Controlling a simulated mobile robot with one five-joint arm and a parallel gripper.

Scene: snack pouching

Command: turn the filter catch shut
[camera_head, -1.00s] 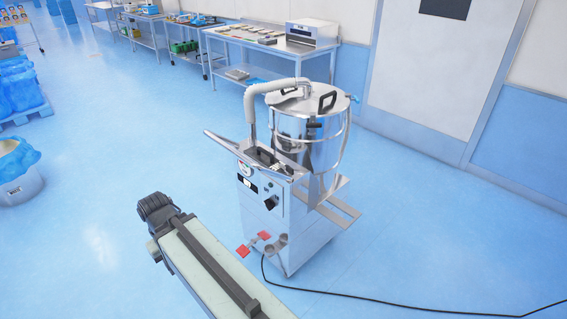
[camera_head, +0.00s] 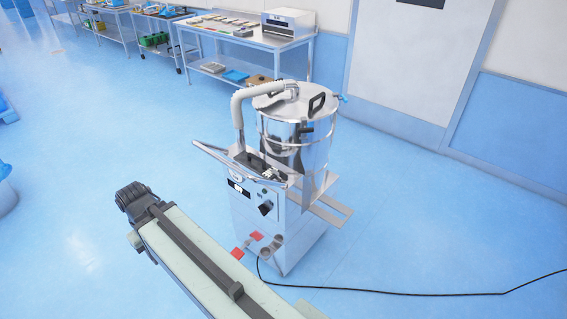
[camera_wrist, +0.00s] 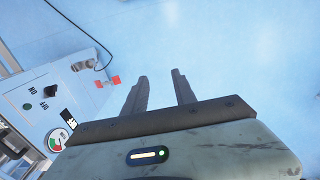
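A steel vacuum-like machine (camera_head: 270,215) with a round steel drum (camera_head: 315,150) stands upright on the floor in the head view. A small blue-tipped lever (camera_head: 342,98) sticks out at the drum's upper right. I cannot tell which part is the filter catch. A grey hose (camera_head: 238,110) bends over to the lid. My gripper (camera_wrist: 161,84) is open and empty in the wrist view, its two fingers apart over bare floor. The machine's panel (camera_wrist: 45,105), with a gauge (camera_wrist: 57,140), lies left of the fingers, apart from them.
Red pedals (camera_head: 256,236) are low on the machine. A black cable (camera_head: 400,293) runs right across the floor. A steel table (camera_head: 250,38) and a door (camera_head: 410,60) are behind.

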